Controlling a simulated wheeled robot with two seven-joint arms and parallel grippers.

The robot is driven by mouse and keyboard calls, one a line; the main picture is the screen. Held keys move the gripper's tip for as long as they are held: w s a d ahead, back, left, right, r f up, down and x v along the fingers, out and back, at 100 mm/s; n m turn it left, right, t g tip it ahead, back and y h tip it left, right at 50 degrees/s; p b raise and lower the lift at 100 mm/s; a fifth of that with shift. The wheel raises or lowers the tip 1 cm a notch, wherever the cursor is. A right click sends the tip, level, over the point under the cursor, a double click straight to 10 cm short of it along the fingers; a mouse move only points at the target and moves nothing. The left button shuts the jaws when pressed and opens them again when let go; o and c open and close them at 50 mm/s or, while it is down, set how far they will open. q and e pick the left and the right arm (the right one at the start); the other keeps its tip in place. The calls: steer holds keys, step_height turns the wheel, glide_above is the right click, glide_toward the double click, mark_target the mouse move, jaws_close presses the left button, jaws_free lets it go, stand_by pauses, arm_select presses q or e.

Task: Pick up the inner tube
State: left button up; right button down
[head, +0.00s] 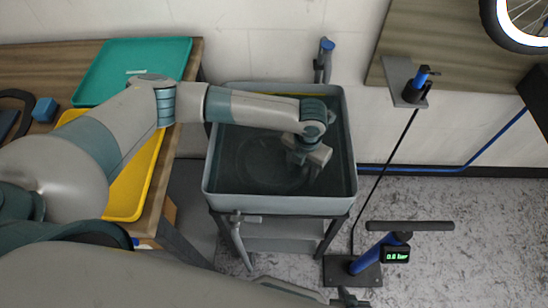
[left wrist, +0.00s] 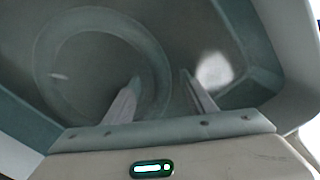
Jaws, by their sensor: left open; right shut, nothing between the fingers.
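The inner tube (head: 243,165) is a faint dark ring lying in the grey tub (head: 212,180), seen dimly through what looks like water. It also shows as a large ring in the left wrist view (left wrist: 45,70). My left gripper (head: 303,168) is open over the right part of the tub, pointing down. In the left wrist view, the right side of the ring passes between the spread fingers (left wrist: 160,76). I cannot tell the height of the fingertips over the tube. My right gripper (head: 352,298) is shut and empty at the bottom edge, partly cut off.
The tub's raised walls surround my left gripper. It stands on a grey cart (head: 285,244). A bench on the left holds a teal tray (head: 130,70), a yellow tray (head: 135,185) and a blue block (head: 44,109). A floor pump (head: 372,255) stands right of the cart.

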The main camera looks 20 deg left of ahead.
stand_by(0.4)
arm_select(q)
steer(key=c, duration=1.2)
step_height(320, 180, up, 10)
steer(key=b, duration=0.1)
